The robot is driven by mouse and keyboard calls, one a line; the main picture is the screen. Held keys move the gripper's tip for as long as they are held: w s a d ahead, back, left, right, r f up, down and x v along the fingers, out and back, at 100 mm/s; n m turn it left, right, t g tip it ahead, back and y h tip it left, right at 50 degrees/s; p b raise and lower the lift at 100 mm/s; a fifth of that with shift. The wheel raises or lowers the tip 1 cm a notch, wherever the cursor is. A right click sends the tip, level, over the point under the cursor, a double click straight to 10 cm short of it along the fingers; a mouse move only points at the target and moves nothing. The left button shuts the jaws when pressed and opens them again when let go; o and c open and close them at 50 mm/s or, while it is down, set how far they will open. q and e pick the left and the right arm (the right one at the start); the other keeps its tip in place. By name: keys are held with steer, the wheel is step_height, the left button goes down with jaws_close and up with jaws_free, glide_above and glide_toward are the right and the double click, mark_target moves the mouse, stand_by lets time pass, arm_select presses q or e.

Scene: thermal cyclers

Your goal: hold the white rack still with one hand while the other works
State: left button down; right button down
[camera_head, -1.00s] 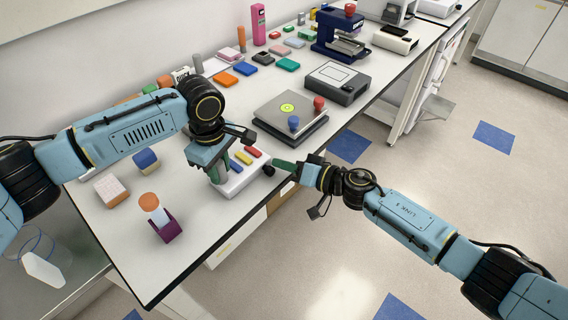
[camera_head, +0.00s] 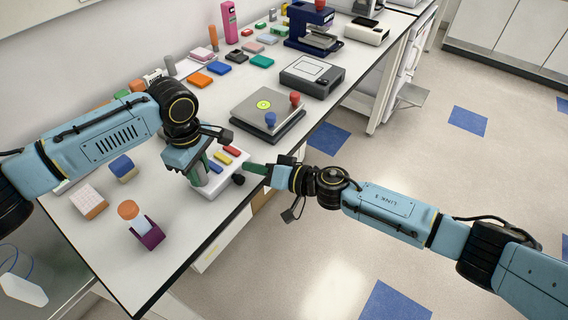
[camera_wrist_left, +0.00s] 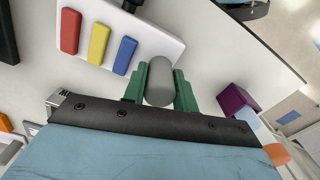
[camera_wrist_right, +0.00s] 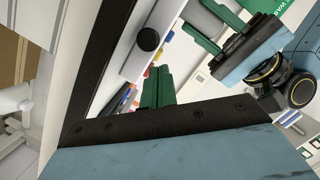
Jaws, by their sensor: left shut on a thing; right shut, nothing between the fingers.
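The white rack (camera_head: 224,193) lies on the table below my two grippers, with red, yellow and blue bars in its top and a black knob (camera_head: 238,180) at its right end. It also shows in the left wrist view (camera_wrist_left: 154,36). My left gripper (camera_head: 197,170) is shut on an upright grey cylinder (camera_wrist_left: 159,82) at the rack's left end. I cannot tell whether the cylinder is fixed to the rack. My right gripper (camera_head: 247,167) is shut and empty just above and beside the knob. Its green fingers (camera_wrist_right: 158,90) are together in the right wrist view.
A purple holder (camera_head: 150,236) with an orange-topped object stands at the front left, near a pinkish block (camera_head: 89,202) and a blue-topped block (camera_head: 122,167). A grey plate device (camera_head: 246,105) with red and blue knobs stands behind the rack. The table's front edge is close.

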steer(key=shift+w+d+r, duration=0.55)
steer(key=shift+w+r, duration=0.1)
steer(key=shift+r, duration=0.2)
steer(key=v, duration=1)
steer(key=shift+s, duration=0.1)
arm_select(q)
steer(key=c, duration=1)
jaws_free()
steer(key=shift+c, duration=0.2)
